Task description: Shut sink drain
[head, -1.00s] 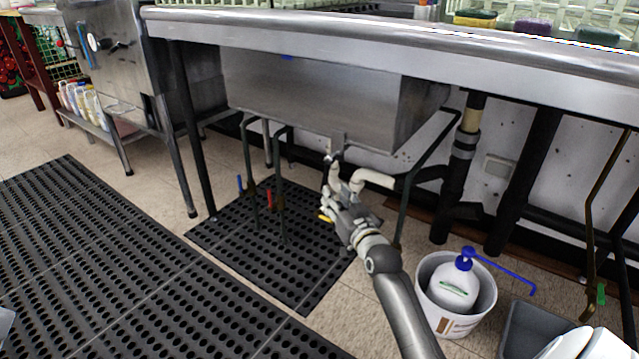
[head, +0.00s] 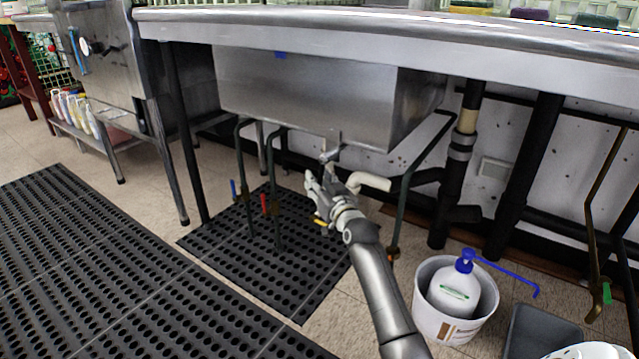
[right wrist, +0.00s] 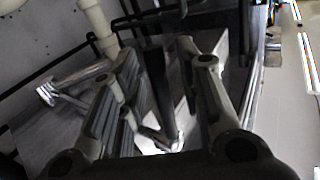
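The steel sink basin (head: 300,95) hangs under the counter. Its drain fitting (head: 330,154) shows silver below the basin's underside, and a pale drain pipe (head: 371,182) runs right from there. My right gripper (head: 318,180) is just below the fitting, partly in front of it; I cannot tell whether they touch. In the right wrist view its two fingers (right wrist: 160,95) are apart, with nothing clearly held between them. A shiny metal handle-like part (right wrist: 72,82) lies beside and partly behind the left finger there. My left gripper is not in view.
Thin pipes with a blue handle (head: 233,189) and a red handle (head: 264,204) stand left of my right gripper. A white bucket (head: 433,318) with a pump bottle (head: 456,290) stands at lower right. Black perforated mats (head: 80,250) cover the floor.

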